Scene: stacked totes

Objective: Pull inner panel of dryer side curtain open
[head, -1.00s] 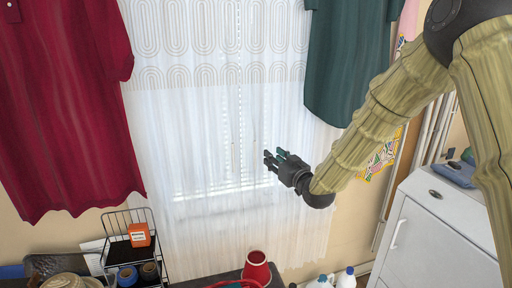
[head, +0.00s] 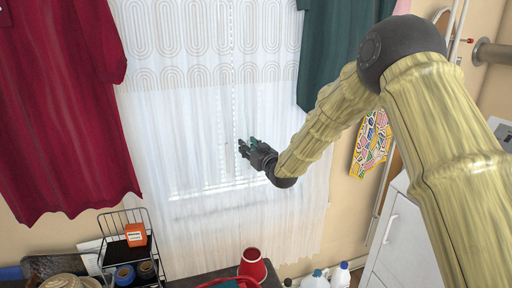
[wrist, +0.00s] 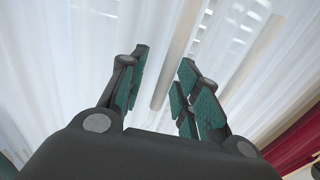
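A sheer white curtain (head: 190,130) hangs over a window with blinds, with a patterned band across its top. Its right part (head: 285,215), toward the white appliance, hangs down behind my arm. My gripper (head: 244,148) is in front of the curtain near the middle of the window. In the wrist view, my gripper (wrist: 164,62) is open, its two green-padded fingers apart. White curtain fabric (wrist: 85,50) fills the view beyond them, and a beige vertical strip shows between and past the fingers. Nothing is clearly held; contact with the cloth cannot be told.
A red shirt (head: 60,110) hangs left and a dark green shirt (head: 340,60) hangs right of the window. Below are a wire rack (head: 128,240), a red cup (head: 252,265) and bottles (head: 340,275). A white appliance (head: 400,235) stands at the right.

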